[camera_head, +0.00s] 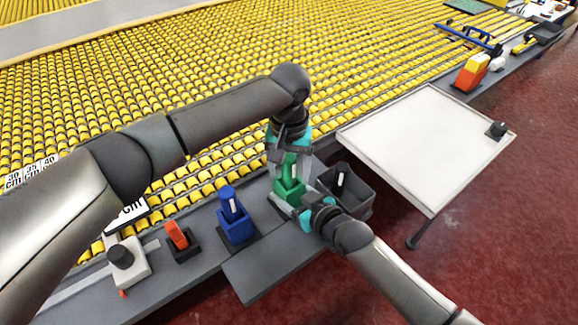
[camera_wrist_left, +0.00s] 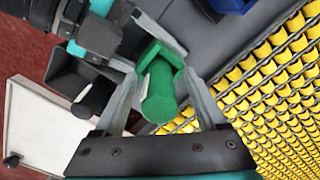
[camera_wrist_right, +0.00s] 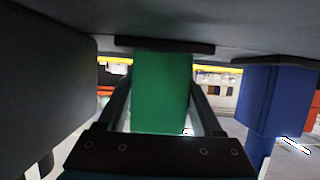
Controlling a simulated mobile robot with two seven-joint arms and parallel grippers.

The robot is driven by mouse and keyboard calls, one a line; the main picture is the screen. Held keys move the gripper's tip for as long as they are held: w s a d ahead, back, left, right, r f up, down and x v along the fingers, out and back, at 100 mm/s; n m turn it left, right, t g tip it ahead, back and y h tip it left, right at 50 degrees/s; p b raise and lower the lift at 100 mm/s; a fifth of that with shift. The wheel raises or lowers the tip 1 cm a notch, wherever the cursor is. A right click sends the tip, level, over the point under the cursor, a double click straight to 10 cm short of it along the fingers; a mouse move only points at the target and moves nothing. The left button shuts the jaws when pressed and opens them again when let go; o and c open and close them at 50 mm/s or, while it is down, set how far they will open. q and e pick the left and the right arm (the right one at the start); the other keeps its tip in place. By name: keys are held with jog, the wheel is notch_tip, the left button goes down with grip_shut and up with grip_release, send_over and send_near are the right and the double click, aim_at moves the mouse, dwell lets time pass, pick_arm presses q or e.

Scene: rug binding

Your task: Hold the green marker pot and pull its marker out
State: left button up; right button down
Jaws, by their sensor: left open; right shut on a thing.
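The green marker pot (camera_head: 289,190) stands on the grey bench, and its green marker (camera_head: 289,163) stands upright in it. My right gripper (camera_head: 300,213) is shut on the pot from the front right; in the right wrist view the green pot (camera_wrist_right: 163,95) fills the space between the fingers. My left gripper (camera_head: 289,150) is open and comes down from above over the marker. In the left wrist view the marker (camera_wrist_left: 158,98), with a white stripe, lies between the spread fingers, and the pot (camera_wrist_left: 155,55) shows beyond it. Gaps remain beside the marker.
Yellow rollers lie behind.

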aim_at(289, 158)
pick_arm(q)
grip_shut()
jog(key=c, duration=0.6)
grip_release()
jog(key=shift+c, duration=0.2)
grip_shut()
jog(key=shift+r, duration=0.15)
jog(key=shift+r, duration=4.15)
pick_arm(e)
grip_release()
